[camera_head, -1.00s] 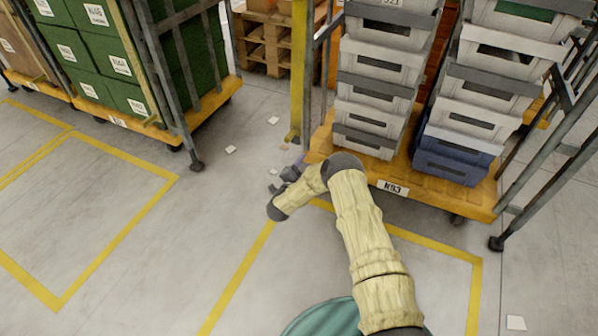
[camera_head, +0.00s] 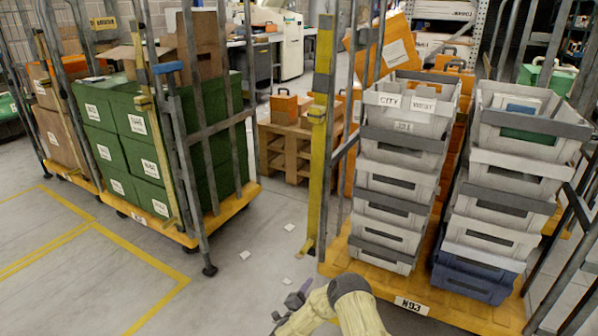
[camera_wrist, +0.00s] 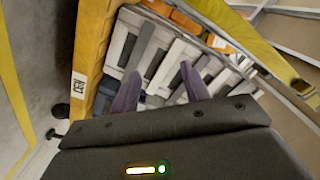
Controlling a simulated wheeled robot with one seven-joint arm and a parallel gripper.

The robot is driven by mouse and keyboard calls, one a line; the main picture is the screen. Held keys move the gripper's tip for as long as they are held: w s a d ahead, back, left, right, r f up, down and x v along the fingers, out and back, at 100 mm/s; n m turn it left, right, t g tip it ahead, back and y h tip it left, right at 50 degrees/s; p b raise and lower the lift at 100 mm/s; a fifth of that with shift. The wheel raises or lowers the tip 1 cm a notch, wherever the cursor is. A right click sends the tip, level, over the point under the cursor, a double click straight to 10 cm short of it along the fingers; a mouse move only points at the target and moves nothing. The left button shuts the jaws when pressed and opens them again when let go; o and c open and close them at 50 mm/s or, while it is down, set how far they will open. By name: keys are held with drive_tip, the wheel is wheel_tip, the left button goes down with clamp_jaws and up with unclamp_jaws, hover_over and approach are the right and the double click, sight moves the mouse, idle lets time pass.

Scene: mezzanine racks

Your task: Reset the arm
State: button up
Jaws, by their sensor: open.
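My gripper (camera_wrist: 158,95) shows in the wrist view with its two dark fingers apart and nothing between them. Beyond the fingers, the wrist view shows the orange base of a cart and its stacked grey crates, tilted in the picture. In the head view my arm, in a pale cover, is low at the bottom centre, bent to the left. My gripper (camera_head: 291,306) is partly visible there above the floor, left of the right-hand cart (camera_head: 470,315). Its fingertips are small and partly hidden in that view.
The right-hand cart carries grey crates (camera_head: 402,145) and a blue crate (camera_head: 470,280). A cart of green boxes (camera_head: 125,150) stands at left. A yellow post (camera_head: 318,130) rises near my arm. Wooden pallets (camera_head: 290,150) stand behind. Yellow-lined floor at lower left is clear.

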drive_tip(key=w+a+r+n+y+p, duration=0.1)
drive_tip(key=w+a+r+n+y, duration=0.15)
drive_tip(key=r, duration=0.25)
drive_tip(key=w+a+r+n+y+p, duration=0.1)
drive_tip(key=w+r+n+y, duration=0.15)
drive_tip(key=r+y, duration=0.2)
drive_tip(key=s+r+n+g+y+p, duration=0.1)
drive_tip(key=s+r+n+g+y, duration=0.35)
drive_tip(key=r, duration=0.65)
drive_tip(key=s+d+r+n+g+h+p, duration=0.1)
drive_tip(key=s+d+r+n+g, duration=0.2)
drive_tip(key=s, duration=0.8)
drive_tip(key=s+d+r+n+g+h+p, duration=0.1)
drive_tip(key=s+d+r+g, duration=0.3)
drive_tip(key=s, duration=0.7)
drive_tip(key=s+d+r+n+g+h+p, duration=0.1)
drive_tip(key=s+d+r+n+g+p, duration=0.1)
drive_tip(key=s+d+r, duration=0.65)
drive_tip(key=w+a+p+v, duration=0.1)
drive_tip(key=w+p+v, duration=0.1)
drive_tip(key=p+v, duration=1.5)
drive_tip(key=w+a+r+p+v, duration=0.1)
drive_tip(key=w+p+v, duration=0.1)
drive_tip(key=p+v, duration=1.5)
drive_tip(key=p, duration=0.3)
drive_tip(key=shift+w+r, duration=0.25)
drive_tip(key=shift+r, duration=0.05)
